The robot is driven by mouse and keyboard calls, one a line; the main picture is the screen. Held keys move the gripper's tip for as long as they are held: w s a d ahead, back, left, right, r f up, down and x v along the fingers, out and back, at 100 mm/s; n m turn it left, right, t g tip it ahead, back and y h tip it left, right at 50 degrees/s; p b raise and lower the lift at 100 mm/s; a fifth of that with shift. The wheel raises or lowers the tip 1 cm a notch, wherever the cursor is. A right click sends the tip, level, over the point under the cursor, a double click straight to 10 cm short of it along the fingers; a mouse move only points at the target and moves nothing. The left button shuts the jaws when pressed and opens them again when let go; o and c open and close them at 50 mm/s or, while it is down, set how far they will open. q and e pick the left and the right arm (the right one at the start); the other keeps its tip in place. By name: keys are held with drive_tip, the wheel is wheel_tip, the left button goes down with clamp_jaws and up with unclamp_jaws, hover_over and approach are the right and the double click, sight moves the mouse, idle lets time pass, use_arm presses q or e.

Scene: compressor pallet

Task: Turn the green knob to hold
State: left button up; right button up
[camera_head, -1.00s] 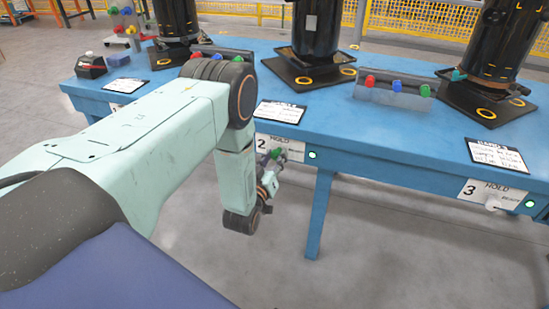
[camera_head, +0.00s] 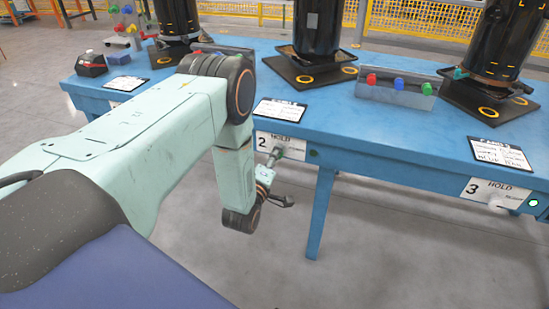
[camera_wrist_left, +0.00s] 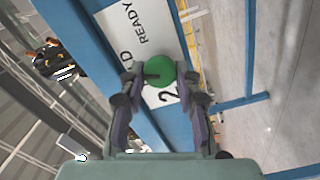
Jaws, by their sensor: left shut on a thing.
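The green knob (camera_wrist_left: 158,71) sits on the white label plate of station 2 (camera_wrist_left: 140,42), where the wrist view shows READY, a final D and the number 2. My left gripper (camera_wrist_left: 158,80) has one finger on each side of the knob and is shut on it. In the head view my left gripper (camera_head: 275,156) reaches the station 2 plate (camera_head: 264,142) on the table's front edge, and the knob is hidden there. A dark mark shows on the knob, but I cannot tell which word it points to. My right gripper is not in view.
The blue table (camera_head: 345,135) carries black compressors (camera_head: 318,30), a block with coloured caps (camera_head: 396,90) and paper cards (camera_head: 280,110). The station 3 plate (camera_head: 484,190) has a white knob and a lit lamp (camera_head: 533,203). The station 2 lamp (camera_head: 313,153) is dark. Floor in front is clear.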

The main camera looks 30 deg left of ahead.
use_arm(q)
drive_tip(key=shift+s+a+f+n+b, duration=0.1)
drive_tip(key=shift+n+b, duration=0.3)
drive_tip(key=shift+n, duration=1.5)
drive_tip(key=o, duration=1.1)
drive_tip(key=shift+o, duration=0.2)
drive_tip(key=v, duration=1.2)
